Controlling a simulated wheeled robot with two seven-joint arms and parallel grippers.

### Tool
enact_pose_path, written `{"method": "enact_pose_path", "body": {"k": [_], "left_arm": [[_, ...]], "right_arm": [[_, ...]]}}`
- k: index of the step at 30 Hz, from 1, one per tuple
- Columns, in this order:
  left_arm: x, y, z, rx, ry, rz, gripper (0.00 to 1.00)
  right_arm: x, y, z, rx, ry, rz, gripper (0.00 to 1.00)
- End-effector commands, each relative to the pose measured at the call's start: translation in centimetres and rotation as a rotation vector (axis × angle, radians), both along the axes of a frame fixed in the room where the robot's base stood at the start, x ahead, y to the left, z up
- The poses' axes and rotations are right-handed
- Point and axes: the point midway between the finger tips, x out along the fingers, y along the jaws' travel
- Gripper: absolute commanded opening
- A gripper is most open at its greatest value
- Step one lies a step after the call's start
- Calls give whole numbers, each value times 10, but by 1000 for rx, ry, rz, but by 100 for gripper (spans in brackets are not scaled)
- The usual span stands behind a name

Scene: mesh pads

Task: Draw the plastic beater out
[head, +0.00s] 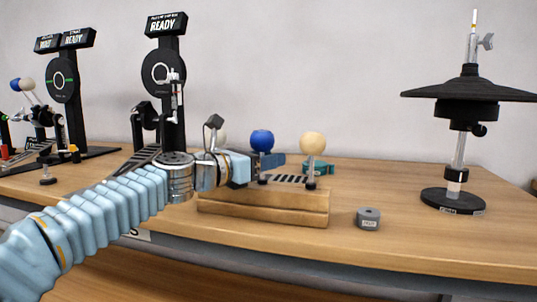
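A wooden block rack (262,207) stands on the table in the middle of the head view. A blue ball-headed beater (262,140) and a cream ball-headed beater (313,143) stand upright on it. A paler round head (219,138) shows partly behind my wrist. No label tells which beater is plastic. My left arm reaches in from the left, and my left gripper (266,163) is at the rack, just below the blue head. Its fingers are small and partly hidden, so I cannot tell whether they touch the blue beater's shaft. My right gripper is not in view.
Two pedal stands with READY signs, (166,24) and (76,38), are at the left; a WAIT sign is beside one. A small grey block (368,219) sits right of the rack. A black cymbal stand (453,201) is at the right. Table between them is clear.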

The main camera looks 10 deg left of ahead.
Motion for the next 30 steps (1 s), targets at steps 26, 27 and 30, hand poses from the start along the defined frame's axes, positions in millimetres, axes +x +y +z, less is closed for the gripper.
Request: {"method": "enact_pose_path", "body": {"k": [26,27,30], "left_arm": [[4,-3,2,-1,-1,0,0],[4,-3,3,-1,-1,0,0],[4,-3,8,0,-1,0,0]], "right_arm": [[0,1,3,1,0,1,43],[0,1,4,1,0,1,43],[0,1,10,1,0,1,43]]}}
